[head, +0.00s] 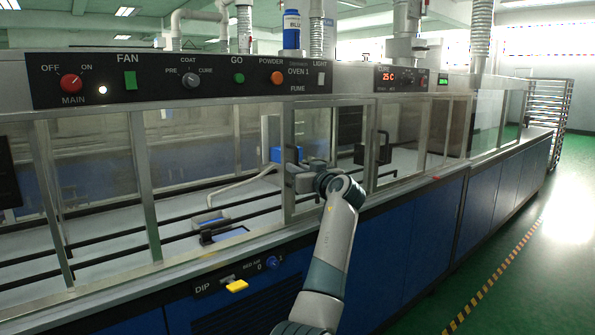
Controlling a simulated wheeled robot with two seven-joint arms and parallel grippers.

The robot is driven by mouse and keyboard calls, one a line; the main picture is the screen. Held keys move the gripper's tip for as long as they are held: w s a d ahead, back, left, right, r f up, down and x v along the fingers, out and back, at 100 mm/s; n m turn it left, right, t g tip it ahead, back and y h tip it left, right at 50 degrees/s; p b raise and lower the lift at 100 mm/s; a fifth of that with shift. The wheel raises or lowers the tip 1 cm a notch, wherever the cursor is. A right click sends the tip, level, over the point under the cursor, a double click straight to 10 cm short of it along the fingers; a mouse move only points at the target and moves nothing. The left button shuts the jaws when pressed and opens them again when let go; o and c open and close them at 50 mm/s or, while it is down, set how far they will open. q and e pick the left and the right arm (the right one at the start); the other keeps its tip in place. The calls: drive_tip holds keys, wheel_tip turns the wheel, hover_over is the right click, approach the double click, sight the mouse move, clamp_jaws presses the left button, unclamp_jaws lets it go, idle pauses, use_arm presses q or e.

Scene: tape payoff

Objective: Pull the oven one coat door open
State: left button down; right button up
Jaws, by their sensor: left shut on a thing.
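The oven one cabinet (180,85) runs along the left and middle of the head view, with glass panels in metal frames under its control panel. The coat door (312,135) seems to be the framed glass panel around my left gripper (291,172). My left gripper is shut at that panel's left frame post, at about mid-height. The handle inside its jaws is hidden by the gripper, and I cannot tell whether the door stands ajar. My right gripper is not in view.
A black handle (385,148) stands out from a panel to the right. Inside are a blue block (285,154), a pale bent pipe (235,187) and dark rails. A yellow tab (236,286) sticks out low in front. The green floor (500,275) at right is clear.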

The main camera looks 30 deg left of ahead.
use_arm(q)
drive_tip(key=shift+a, duration=0.1)
drive_tip(key=c, duration=1.8)
unclamp_jaws()
drive_tip(key=shift+s, duration=0.1)
